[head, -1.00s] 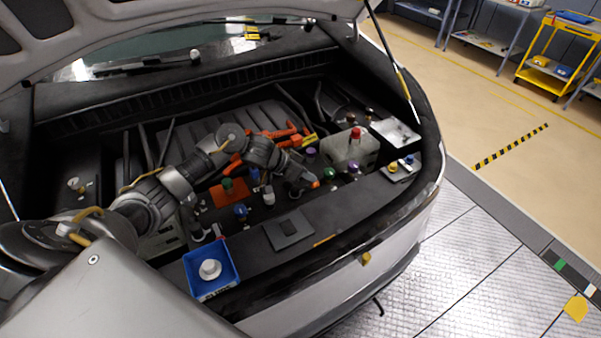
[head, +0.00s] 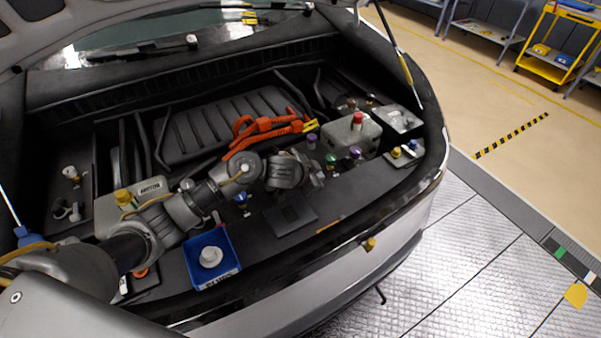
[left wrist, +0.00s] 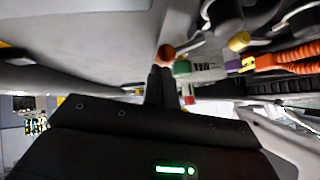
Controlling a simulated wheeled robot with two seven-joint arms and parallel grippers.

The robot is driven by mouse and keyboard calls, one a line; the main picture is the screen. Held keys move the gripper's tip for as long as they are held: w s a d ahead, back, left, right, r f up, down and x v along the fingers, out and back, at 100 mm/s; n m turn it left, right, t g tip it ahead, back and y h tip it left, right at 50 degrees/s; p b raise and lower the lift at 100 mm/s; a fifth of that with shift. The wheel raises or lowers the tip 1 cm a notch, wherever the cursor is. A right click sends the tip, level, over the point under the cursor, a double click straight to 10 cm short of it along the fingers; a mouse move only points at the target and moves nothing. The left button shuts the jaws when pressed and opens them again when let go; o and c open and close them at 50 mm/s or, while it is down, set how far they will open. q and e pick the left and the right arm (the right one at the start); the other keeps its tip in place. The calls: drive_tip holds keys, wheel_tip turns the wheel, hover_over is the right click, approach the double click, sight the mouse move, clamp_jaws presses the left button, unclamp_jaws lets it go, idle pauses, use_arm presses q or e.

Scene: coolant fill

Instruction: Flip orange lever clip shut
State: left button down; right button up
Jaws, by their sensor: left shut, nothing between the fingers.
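My left gripper (head: 314,181) is in the engine bay, near the front-right group of coloured caps. It is shut and empty; its fingertips are small and partly hidden in the head view. In the left wrist view the shut fingers (left wrist: 161,84) point at a rounded orange-brown part (left wrist: 166,55), very close to or touching it. I cannot tell whether this part is the orange lever clip; no lever shape is clear. Orange cables (head: 262,128) with a yellow tag lie behind my arm, and also show in the left wrist view (left wrist: 285,58). My right gripper is not in view.
A green cap (head: 331,164) and a purple cap (head: 312,139) stand close to my gripper. A pale tank (head: 350,137) with a red cap is behind to the right. A blue tray (head: 226,277) holding a white round part sits on the front ledge. The raised hood is overhead.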

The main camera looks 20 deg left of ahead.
use_arm(q)
drive_tip(key=shift+s+d+f+t, duration=0.2)
drive_tip(key=shift+f+t, duration=0.2)
drive_tip(key=shift+f, duration=0.05)
drive_tip(key=shift+s+f+b, duration=0.1)
drive_tip(key=shift+f+b, duration=0.05)
drive_tip(key=shift+b, duration=0.15)
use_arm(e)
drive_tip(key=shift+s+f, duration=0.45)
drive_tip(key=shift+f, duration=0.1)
use_arm(q)
drive_tip(key=shift+a, duration=0.1)
drive_tip(key=shift+w+a+r+p, duration=0.25)
drive_tip(key=shift+w+a+p, duration=0.15)
drive_tip(key=shift+w+a, duration=0.15)
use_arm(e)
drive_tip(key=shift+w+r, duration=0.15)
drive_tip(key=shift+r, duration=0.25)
